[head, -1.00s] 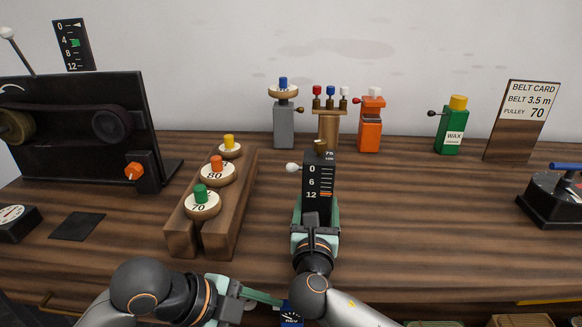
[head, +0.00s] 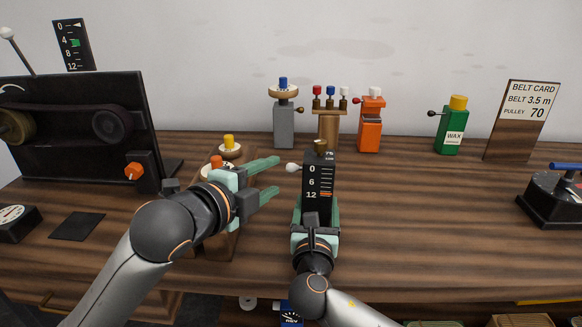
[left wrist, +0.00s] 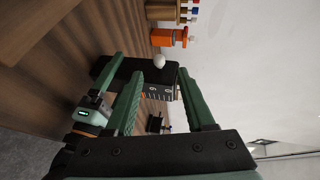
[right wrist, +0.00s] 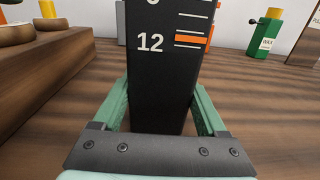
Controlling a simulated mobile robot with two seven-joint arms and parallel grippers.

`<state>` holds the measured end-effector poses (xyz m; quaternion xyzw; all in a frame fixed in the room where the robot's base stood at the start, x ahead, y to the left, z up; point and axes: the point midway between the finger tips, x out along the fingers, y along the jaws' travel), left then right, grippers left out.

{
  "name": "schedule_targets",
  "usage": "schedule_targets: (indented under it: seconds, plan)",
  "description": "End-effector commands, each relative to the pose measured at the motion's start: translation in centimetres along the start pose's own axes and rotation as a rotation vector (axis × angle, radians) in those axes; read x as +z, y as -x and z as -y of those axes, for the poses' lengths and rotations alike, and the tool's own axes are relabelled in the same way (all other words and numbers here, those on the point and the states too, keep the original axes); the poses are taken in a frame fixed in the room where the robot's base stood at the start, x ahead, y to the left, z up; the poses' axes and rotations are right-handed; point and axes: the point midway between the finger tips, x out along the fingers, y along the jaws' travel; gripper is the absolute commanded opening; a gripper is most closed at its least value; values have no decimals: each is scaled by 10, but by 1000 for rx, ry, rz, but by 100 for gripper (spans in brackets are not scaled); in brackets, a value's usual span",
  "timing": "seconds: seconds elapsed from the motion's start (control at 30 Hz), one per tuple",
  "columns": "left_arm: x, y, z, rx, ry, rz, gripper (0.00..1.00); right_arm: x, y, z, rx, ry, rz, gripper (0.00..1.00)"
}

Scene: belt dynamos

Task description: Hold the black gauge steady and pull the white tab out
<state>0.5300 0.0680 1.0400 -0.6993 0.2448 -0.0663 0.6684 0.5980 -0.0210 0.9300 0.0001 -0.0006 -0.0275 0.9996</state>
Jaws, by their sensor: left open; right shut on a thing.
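The black gauge (head: 325,178), with white marks 0, 6, 12 and an orange line, stands upright on the bench. My right gripper (head: 318,208) is shut on its lower part, one green finger on each side, as the right wrist view shows on the gauge (right wrist: 160,85). The white tab (head: 292,168) sticks out of the gauge's left side near the top. My left gripper (head: 277,176) is open and empty just left of the tab, fingers pointing at it. In the left wrist view the tab (left wrist: 159,61) lies between the fingertips, apart from both.
A wooden rack (head: 222,247) with numbered pulleys is partly hidden behind my left arm. A grey post (head: 284,125), an orange bottle (head: 370,130) and a green wax bottle (head: 453,132) stand at the back.

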Motion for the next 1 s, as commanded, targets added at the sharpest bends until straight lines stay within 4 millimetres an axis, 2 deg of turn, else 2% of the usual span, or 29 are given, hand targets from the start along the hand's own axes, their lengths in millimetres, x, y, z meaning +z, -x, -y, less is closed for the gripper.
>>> schedule_targets:
  seconds: [0.03, 0.2, 0.43, 0.6, 0.9, 1.0]
  plan:
    - [0, -11, -1, 3, 3, 0, 54, -4, 1, 0, 1, 2, -8, 0]
    - [0, -42, -1, 3, 3, 0, 54, -4, 1, 0, 1, 2, -8, 0]
    - [0, -72, -1, 2, 1, 0, 54, -4, 1, 0, 1, 2, -8, 0]
    - [0, -82, -1, 2, 0, 0, 54, -4, 1, 0, 1, 2, -8, 0]
    - [0, -83, -1, 2, 0, 0, 54, -4, 1, 0, 1, 2, -8, 0]
    - [0, -83, -1, 2, 0, 0, 44, -4, 1, 0, 0, 2, -8, 0]
